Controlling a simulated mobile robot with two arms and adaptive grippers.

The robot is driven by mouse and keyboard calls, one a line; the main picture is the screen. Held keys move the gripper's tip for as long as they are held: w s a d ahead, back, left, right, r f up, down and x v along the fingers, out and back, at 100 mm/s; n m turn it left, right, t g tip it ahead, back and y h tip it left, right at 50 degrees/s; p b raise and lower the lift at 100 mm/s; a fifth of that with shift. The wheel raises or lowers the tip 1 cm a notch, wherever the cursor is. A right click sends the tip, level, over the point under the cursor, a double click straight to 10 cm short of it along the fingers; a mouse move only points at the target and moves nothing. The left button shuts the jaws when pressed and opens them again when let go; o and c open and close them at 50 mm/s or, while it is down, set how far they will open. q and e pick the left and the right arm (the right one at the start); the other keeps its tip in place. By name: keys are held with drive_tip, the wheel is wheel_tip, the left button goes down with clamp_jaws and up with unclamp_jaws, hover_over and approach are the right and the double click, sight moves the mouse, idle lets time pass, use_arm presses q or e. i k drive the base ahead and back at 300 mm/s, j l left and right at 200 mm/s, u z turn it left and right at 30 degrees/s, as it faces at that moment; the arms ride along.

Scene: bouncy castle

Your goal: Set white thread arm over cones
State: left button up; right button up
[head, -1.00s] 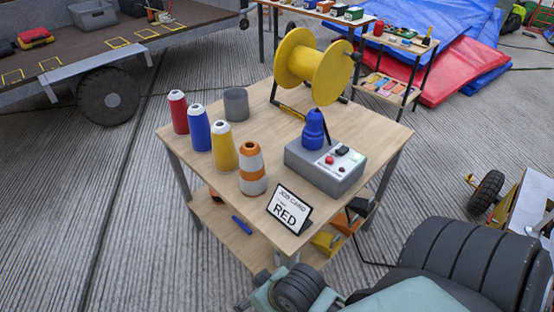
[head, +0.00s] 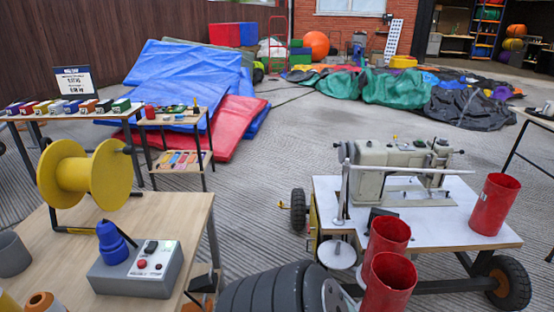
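The white thread arm (head: 412,169) is a thin bar on an upright white post (head: 344,192) on the sewing cart. It runs to the right in front of the sewing machine (head: 400,155). A white disc (head: 336,254) sits low by the post, with no cone visible on it. At the lower left, the top of an orange cone (head: 42,303) and part of a yellow cone (head: 8,303) show, cut off by the frame edge. The other table cones are out of view. Neither gripper is in view.
Red open cylinders (head: 496,204) stand at the cart's edges (head: 455,228). The wooden table (head: 175,220) holds a yellow reel (head: 75,178), a grey cup (head: 12,255) and a button box (head: 140,270) with a blue piece (head: 111,243). Concrete floor (head: 275,190) lies between table and cart.

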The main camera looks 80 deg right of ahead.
sight(345, 168)
drive_tip(key=z, duration=3.6)
